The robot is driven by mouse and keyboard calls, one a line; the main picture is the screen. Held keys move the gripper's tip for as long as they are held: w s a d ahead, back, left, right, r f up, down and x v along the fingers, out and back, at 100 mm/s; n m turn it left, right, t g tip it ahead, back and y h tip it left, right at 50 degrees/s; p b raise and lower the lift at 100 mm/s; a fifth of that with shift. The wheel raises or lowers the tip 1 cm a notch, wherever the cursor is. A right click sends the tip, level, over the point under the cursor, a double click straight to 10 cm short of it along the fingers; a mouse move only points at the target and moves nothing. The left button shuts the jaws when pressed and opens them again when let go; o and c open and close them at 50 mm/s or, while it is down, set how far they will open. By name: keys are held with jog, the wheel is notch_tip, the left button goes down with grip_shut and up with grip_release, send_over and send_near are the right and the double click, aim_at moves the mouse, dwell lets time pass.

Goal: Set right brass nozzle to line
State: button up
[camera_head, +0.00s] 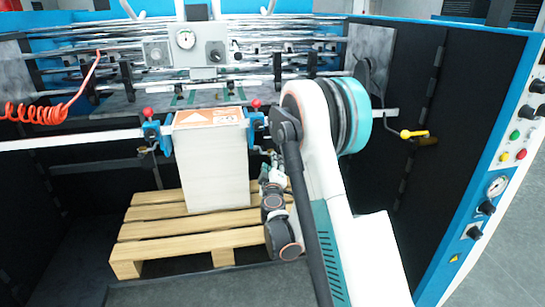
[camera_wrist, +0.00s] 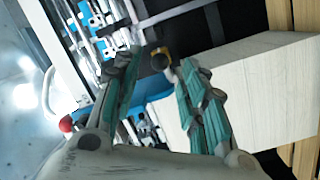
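The right brass nozzle (camera_wrist: 160,57) shows in the wrist view as a small brass-coloured ring with a dark centre, just beyond and between the fingertips. In the head view it is small and partly hidden by my arm, below the right blue clamp (camera_head: 256,124). My gripper (camera_wrist: 157,65) is open, with its two teal-padded fingers apart and nothing visible held between them. In the head view the gripper (camera_head: 267,166) is beside the right side of the paper stack (camera_head: 213,170), under the clamp. I cannot tell whether a finger touches the nozzle.
The stack stands on a wooden pallet (camera_head: 150,232). Red knobs (camera_head: 257,103) top the clamps. A white bar (camera_head: 70,140) crosses at left, under a coiled red hose (camera_head: 45,112). A yellow-handled lever (camera_head: 414,134) and dark side panel (camera_head: 415,100) stand at right.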

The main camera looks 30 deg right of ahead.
jog(key=shift+b+x, duration=0.45)
jog(key=shift+x, duration=2.25)
